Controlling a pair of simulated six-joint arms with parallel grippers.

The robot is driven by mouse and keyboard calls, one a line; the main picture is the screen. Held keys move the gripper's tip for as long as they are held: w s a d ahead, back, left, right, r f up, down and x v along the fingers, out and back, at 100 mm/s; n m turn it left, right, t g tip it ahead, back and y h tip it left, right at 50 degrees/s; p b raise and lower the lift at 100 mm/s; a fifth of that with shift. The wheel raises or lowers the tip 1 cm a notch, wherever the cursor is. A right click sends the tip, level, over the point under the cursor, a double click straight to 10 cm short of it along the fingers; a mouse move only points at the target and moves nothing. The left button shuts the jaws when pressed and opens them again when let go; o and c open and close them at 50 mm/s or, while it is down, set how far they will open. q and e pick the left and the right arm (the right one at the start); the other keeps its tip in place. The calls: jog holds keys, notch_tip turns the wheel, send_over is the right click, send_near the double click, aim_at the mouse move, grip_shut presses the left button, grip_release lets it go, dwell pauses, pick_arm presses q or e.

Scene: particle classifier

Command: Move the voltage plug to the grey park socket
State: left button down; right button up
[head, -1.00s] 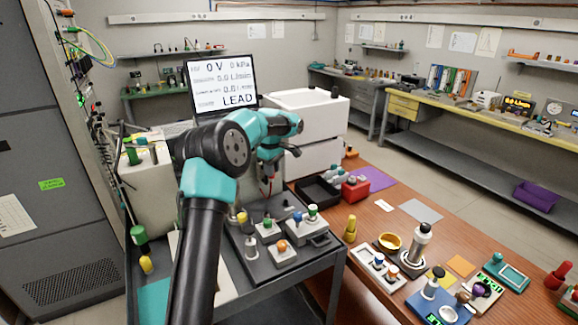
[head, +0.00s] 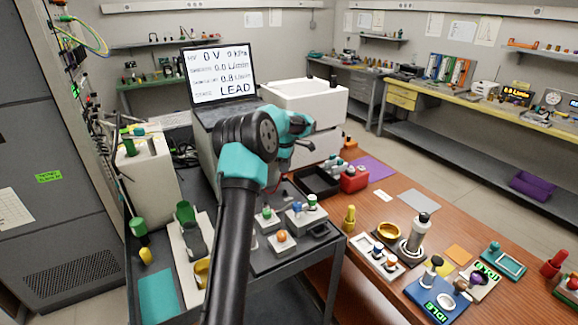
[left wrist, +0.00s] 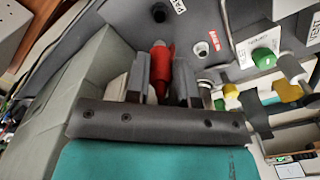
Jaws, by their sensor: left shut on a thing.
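The red voltage plug (left wrist: 161,66) sits between the two fingers of my left gripper (left wrist: 160,82) in the left wrist view, and the gripper is shut on it. Whether its tip touches the panel cannot be told. A dark round socket (left wrist: 160,13) lies beyond the plug at the top, next to a partly cut-off label (left wrist: 180,5) reading "PAR". My right gripper is not in view.
The laptop (head: 222,75) stands behind the arm and shows 0 V and LEAD. A green knob (left wrist: 264,59) and yellow fittings (left wrist: 287,90) are right of the gripper. Valve blocks (head: 282,241) stand on the cart. A black tray (head: 316,181) lies on the wooden table.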

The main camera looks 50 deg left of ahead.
aim_at(285, 177)
pick_arm(q)
jog(key=shift+f, duration=0.1)
jog(key=shift+f, duration=2.8)
jog(key=shift+f, duration=1.5)
jog(key=c, duration=0.9)
grip_release()
jog(key=shift+r, duration=0.15)
notch_tip(285, 177, up, 17)
jog(key=shift+r, duration=0.1)
jog(key=shift+w+d, duration=0.1)
